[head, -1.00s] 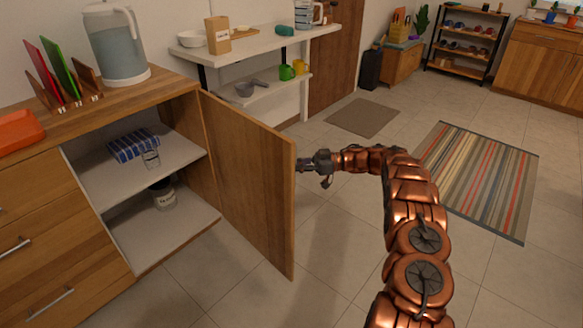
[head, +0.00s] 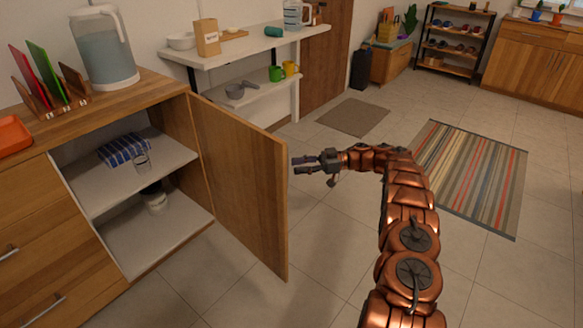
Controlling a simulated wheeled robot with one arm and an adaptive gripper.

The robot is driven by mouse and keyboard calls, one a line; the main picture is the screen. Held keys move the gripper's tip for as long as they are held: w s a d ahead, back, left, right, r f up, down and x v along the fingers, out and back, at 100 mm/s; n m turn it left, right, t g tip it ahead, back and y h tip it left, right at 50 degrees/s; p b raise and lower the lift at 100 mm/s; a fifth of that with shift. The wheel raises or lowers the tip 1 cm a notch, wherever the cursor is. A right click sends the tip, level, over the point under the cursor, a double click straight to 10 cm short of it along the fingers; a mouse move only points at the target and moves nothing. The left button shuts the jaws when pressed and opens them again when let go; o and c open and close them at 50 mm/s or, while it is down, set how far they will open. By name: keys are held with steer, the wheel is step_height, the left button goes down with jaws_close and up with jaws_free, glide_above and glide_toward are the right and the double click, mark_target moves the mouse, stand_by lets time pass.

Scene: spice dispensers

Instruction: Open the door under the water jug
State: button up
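The water jug (head: 104,50) stands on the wooden counter (head: 158,92) at the upper left. The cabinet door (head: 243,180) under it stands wide open, swung out to the right. The cabinet inside shows a shelf (head: 110,187) with a blue striped cloth (head: 126,147) and a glass (head: 141,162), and a jar (head: 154,197) below. My gripper (head: 294,166) is just right of the door's free edge, its fingers pointing left. The fingers look parted with nothing between them. Whether a fingertip touches the door I cannot tell. The door's outer face and handle are hidden.
A white wall shelf (head: 255,45) with a paper bag, mugs and a pan stands behind the door. A striped rug (head: 470,178) and a small mat (head: 354,117) lie on the floor. The tiled floor right of the door is clear.

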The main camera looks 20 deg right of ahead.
steer(key=shift+v, duration=1.4)
